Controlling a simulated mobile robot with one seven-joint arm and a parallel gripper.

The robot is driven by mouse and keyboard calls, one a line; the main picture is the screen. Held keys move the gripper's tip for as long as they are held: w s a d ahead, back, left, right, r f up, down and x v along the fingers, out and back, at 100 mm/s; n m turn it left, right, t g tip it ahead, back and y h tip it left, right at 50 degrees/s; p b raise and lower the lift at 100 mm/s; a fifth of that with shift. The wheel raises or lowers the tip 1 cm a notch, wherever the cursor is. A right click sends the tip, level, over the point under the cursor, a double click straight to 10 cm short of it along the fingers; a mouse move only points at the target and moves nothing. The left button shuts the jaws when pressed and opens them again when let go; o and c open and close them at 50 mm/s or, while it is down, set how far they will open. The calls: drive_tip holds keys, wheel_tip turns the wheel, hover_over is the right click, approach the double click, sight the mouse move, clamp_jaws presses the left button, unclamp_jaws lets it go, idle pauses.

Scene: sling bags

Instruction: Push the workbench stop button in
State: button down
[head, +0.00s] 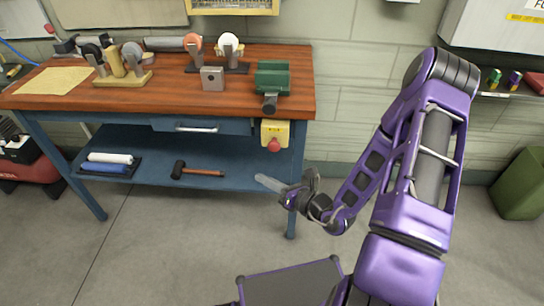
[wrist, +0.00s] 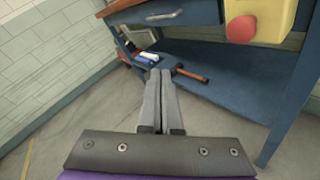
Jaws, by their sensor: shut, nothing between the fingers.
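The stop button (head: 274,145) is a red round knob on a yellow box (head: 275,128) at the front right corner of the workbench (head: 180,105), below its wooden top. In the wrist view the red button (wrist: 241,29) shows at the upper right, on the yellow box (wrist: 275,20). My gripper (head: 262,180) is shut and empty. In the head view it appears below the button, apart from it, in front of the lower shelf. In the wrist view the fingertips (wrist: 160,72) are together, below and left of the button.
The blue lower shelf (head: 235,165) bears a hammer (head: 195,171) and rolled cloths (head: 107,162). A green vise (head: 272,78) stands on the top above the button. A green bin (head: 520,185) stands at the far right. The floor before the bench is largely clear.

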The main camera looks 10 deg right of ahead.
drive_tip(key=d+m+h, duration=0.1)
drive_tip(key=m, duration=0.1)
drive_tip(key=d+m+t+h, duration=0.1)
drive_tip(key=shift+w+d+f+m+t, duration=0.1)
drive_tip(key=shift+d+f+m+t, duration=0.2)
drive_tip(key=shift+f+m, duration=0.1)
drive_tip(key=shift+w, duration=0.1)
approach(269, 148)
drive_tip(key=shift+s+a+b+x, duration=0.1)
drive_tip(key=shift+a+b+x, duration=0.1)
drive_tip(key=shift+x, duration=0.65)
drive_tip(key=shift+s+a+b+x, duration=0.1)
drive_tip(key=shift+a+x, duration=0.05)
drive_tip(key=shift+x, duration=0.75)
drive_tip(key=shift+s+a+b+x, duration=0.1)
drive_tip(key=shift+a+b+x, duration=0.1)
drive_tip(key=shift+x, duration=0.65)
drive_tip(key=shift+w+d, duration=0.15)
drive_tip(key=shift+w, duration=0.25)
drive_tip(key=shift+w+d, duration=0.15)
drive_tip(key=shift+w, duration=0.45)
idle(0.5)
drive_tip(key=shift+s, duration=0.15)
drive_tip(key=shift+s+a+p, duration=0.3)
drive_tip(key=shift+s+p, duration=0.2)
drive_tip(key=shift+s, duration=0.4)
